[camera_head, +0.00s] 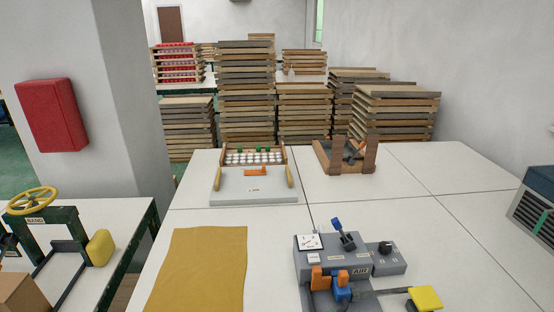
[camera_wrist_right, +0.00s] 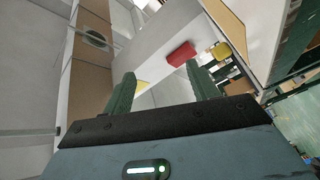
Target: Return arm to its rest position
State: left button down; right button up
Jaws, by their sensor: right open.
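My right gripper (camera_wrist_right: 159,69) shows in the right wrist view, its two green fingers spread apart with nothing between them. It is away from the tables, which appear tilted and farther off in that view. Neither arm shows in the head view, and my left gripper is in no view. In the head view, a grey board (camera_head: 230,199) with an orange piece (camera_head: 255,170) lies on the white table (camera_head: 400,210). A wooden holder (camera_head: 345,157) stands at the back. A grey control unit (camera_head: 375,262) marked AIR stands in front.
A mustard cloth (camera_head: 197,270) lies at front left. A side table at left bears a green frame with a yellow wheel (camera_head: 31,200). A red box (camera_head: 51,115) hangs on the pillar. Stacked trays (camera_head: 247,95) stand behind. A grey unit (camera_head: 537,209) is at right.

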jog(key=s+d+f+m+g+h, duration=0.3)
jog(key=s+d+f+m+h, duration=0.1)
jog(key=s+f+m, duration=0.4)
jog(key=s+d+f+m+g+h, duration=0.4)
jog(key=s+f+m, duration=0.4)
jog(key=s+f, duration=0.3)
jog(key=s+d, duration=0.1)
jog(key=s, duration=0.2)
jog(key=shift+s+d+f+m, duration=0.3)
jog(key=shift+s+f, duration=0.05)
jog(key=shift+f, duration=0.05)
